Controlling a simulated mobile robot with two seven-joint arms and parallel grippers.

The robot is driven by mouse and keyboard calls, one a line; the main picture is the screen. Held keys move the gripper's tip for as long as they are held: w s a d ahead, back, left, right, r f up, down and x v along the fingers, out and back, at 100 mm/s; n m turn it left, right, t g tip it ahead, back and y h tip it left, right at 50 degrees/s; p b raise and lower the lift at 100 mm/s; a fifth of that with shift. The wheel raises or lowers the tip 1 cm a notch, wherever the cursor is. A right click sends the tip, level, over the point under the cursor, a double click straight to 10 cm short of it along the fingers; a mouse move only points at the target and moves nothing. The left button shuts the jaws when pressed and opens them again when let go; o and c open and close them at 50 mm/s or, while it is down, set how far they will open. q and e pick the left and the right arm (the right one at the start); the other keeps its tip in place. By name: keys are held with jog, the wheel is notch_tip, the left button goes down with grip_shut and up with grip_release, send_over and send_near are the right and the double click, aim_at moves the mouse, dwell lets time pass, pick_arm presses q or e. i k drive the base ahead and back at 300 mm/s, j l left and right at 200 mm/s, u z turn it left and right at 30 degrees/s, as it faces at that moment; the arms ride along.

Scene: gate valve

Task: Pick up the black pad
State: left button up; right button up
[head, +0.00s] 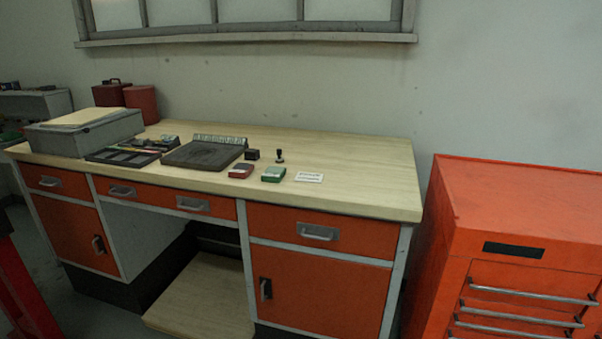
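A dark, flat, square pad (203,155) lies on the wooden top of the workbench (340,160), left of its middle. A small black block (252,155) sits just right of it, and I cannot tell exactly what it is. Neither of my grippers is in the head view.
Beside the pad are a black tray (123,157) with tools, a red box (241,171), a green box (273,174), a stamp (280,157) and a white card (309,177). A grey case (85,132) stands left. An orange cabinet (520,220) stands right. The benchtop's right end is clear.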

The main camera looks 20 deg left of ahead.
aim_at(250, 153)
jog(key=i+j, duration=0.2)
jog(key=j, duration=0.2)
jog(key=i+j, duration=0.2)
jog(key=j, duration=0.2)
jog(key=i+j, duration=0.2)
jog(key=j, duration=0.2)
jog(key=i, duration=0.6)
